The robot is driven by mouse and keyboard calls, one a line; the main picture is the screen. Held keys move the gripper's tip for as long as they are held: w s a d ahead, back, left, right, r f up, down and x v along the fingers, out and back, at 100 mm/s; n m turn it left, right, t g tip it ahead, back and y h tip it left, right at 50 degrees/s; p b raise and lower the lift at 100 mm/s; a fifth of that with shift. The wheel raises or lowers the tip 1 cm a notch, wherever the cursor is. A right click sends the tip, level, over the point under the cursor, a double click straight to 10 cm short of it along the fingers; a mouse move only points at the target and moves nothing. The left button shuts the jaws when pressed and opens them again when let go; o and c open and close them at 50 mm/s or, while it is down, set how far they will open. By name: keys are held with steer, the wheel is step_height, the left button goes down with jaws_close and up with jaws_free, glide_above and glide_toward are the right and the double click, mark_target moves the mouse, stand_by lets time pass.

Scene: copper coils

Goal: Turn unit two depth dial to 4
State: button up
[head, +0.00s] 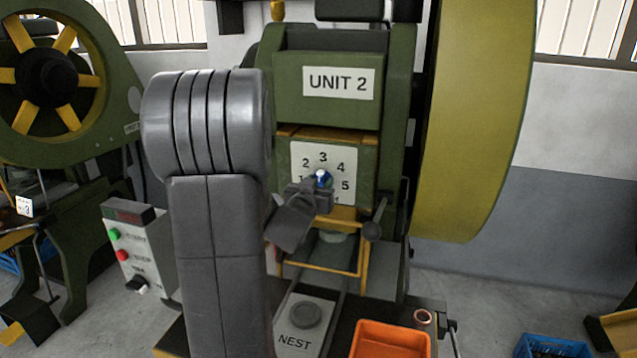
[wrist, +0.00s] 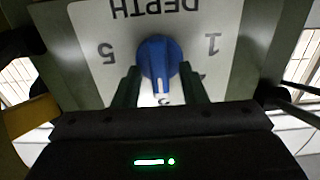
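The unit two depth dial is a blue knob (head: 322,177) with a white mark, on a white numbered plate (head: 343,185) under the UNIT 2 sign. In the head view its white mark points up toward 3. The wrist view shows the dial (wrist: 160,60) and plate (wrist: 95,25) upside down, with 5 at left and 1 at right. My gripper (wrist: 160,75) is at the dial, one dark finger on each side of the knob. The fingers stand apart; whether they touch the knob cannot be told. In the head view my gripper (head: 318,196) covers the plate's lower part.
The green press has a large yellow-green wheel (head: 478,120) at right. Below the dial are a yellow frame (head: 345,270) and a NEST plate (head: 297,342). An orange bin (head: 390,340) stands in front. A control box (head: 140,250) is at left.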

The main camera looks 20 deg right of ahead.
jaws_close()
steer(key=shift+d+f+b, duration=0.1)
steer(key=shift+b, duration=0.3)
steer(key=m+b, duration=0.3)
steer(key=b, duration=0.1)
steer(key=shift+d+f+m, duration=0.1)
steer(key=shift+f+m, duration=0.1)
steer(key=shift+m, duration=0.2)
steer(key=m+b, duration=0.2)
steer(key=m, duration=0.1)
steer(key=m+b, duration=0.2)
steer(key=shift+s+d+r+m+b, duration=0.1)
steer(key=shift+s+m+b, duration=0.05)
steer(key=shift+m+b, duration=0.25)
jaws_free()
